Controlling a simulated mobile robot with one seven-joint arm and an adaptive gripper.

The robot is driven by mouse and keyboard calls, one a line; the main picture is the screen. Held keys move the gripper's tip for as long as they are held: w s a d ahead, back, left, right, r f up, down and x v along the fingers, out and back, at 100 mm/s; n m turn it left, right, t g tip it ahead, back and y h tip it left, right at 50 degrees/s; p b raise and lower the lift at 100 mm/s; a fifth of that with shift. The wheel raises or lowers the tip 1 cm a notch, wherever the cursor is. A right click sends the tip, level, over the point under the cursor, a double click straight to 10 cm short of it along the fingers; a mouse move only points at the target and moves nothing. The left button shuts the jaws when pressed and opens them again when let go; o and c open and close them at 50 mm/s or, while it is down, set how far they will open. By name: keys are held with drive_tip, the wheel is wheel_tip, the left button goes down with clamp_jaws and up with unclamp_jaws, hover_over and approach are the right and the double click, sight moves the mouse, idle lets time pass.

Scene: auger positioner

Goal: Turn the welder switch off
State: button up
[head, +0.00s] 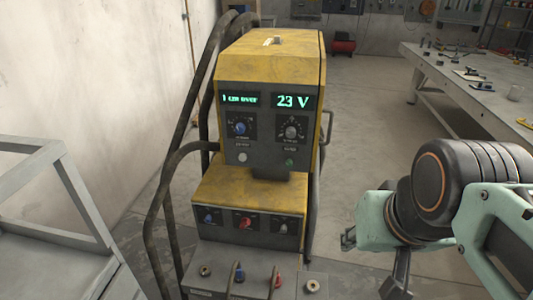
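The yellow welder (262,65) stands upright in the middle, its green displays (292,101) lit, the right one reading 23 V. Below them are a blue-centred dial (240,128), a grey dial (291,131), a pale round button (242,157) and a green one (289,162). A small pale piece (272,41) sits on top. I cannot tell which of these is the switch. My gripper (372,264) is right of the welder, apart from it, with its fingers spread and nothing seen between them.
Dark tube rails (155,215) run along the welder's left side. A grey metal frame (60,235) stands at the left by the wall. A workbench (455,75) with tools is at the back right. The floor between welder and bench is clear.

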drive_tip(key=w+d+f+h+b, duration=0.1)
drive_tip(key=f+b, duration=0.9)
drive_tip(key=f, duration=0.1)
drive_tip(key=w+d+f+g+b, duration=0.1)
drive_tip(key=d+f+b, duration=0.1)
drive_tip(key=f+b, duration=0.9)
drive_tip(key=shift+w+f+h, duration=0.25)
drive_tip(key=shift+f+h, duration=0.15)
drive_tip(key=shift+f, duration=0.4)
drive_tip(key=shift+w, duration=0.1)
